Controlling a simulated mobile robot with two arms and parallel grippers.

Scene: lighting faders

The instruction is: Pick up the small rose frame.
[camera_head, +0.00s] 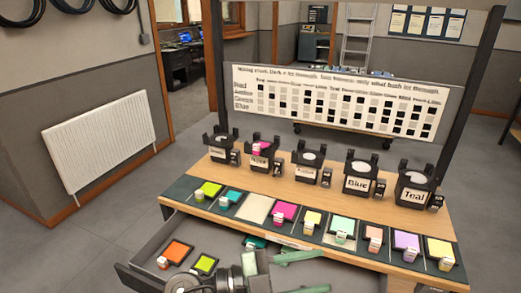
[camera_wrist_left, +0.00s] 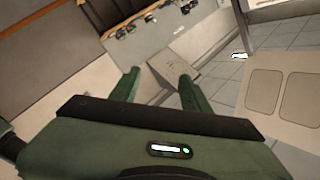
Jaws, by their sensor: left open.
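A magenta-pink square frame (camera_head: 284,212) with a white tab lies in the slanted front row of the bench. A pink piece (camera_head: 262,148) also shows at the top of the second black lamp from the left. I cannot tell for certain which of these is the small rose frame. My left gripper (camera_head: 325,271) is at the bottom of the head view, in front of the bench's front edge, its green fingers apart and empty. In the left wrist view the fingers (camera_wrist_left: 160,74) are spread with nothing between them. My right gripper is not in view.
Several other coloured frames, such as a yellow one (camera_head: 312,219), share the row, beside a pale bare slot (camera_head: 255,208). An open grey drawer (camera_head: 150,228) holds orange and lime frames. Black lamps (camera_head: 357,178) stand behind the row, below a chart board (camera_head: 340,100).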

